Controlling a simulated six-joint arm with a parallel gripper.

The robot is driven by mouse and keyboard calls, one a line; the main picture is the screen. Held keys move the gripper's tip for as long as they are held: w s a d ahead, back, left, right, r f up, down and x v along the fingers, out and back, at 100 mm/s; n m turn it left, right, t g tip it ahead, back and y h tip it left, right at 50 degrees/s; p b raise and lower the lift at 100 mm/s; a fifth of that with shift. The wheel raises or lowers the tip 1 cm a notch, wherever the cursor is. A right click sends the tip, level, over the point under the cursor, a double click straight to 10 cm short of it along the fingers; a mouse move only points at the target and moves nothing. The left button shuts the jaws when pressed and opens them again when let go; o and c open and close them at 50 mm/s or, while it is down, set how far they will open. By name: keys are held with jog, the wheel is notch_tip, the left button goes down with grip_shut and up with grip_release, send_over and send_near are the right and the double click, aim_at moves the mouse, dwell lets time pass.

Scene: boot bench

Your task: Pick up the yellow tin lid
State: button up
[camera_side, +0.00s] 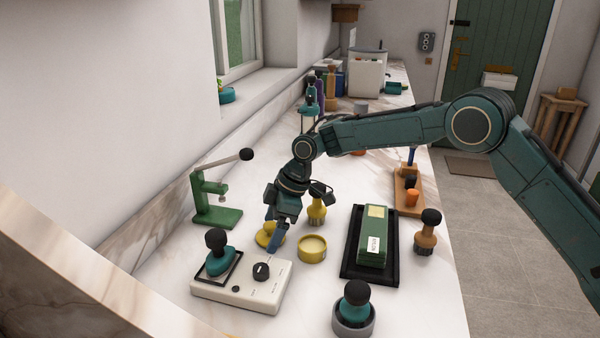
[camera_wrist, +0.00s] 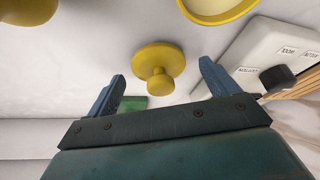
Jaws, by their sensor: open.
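The yellow tin lid (camera_wrist: 160,57), a round disc with a knob, lies on the marble worktop and shows in the wrist view between and beyond my fingertips. In the side view the lid (camera_side: 263,238) is partly hidden behind my gripper (camera_side: 273,238). My gripper (camera_wrist: 161,72) is open and empty, pointing down over the lid, with one blue finger on each side of it in the wrist view. I cannot tell how high the fingertips are above the worktop.
The open yellow tin (camera_side: 313,251) stands just right of the lid. A yellow-handled brush (camera_side: 317,212) is behind it. A white control box (camera_side: 240,291) with a black knob is close in front. A green press (camera_side: 215,205) stands left, a black tray (camera_side: 348,262) right.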

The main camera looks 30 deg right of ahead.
jog(key=shift+a+f, duration=0.1)
jog(key=shift+f, duration=0.1)
jog(key=shift+c, duration=0.2)
jog(key=c, duration=1)
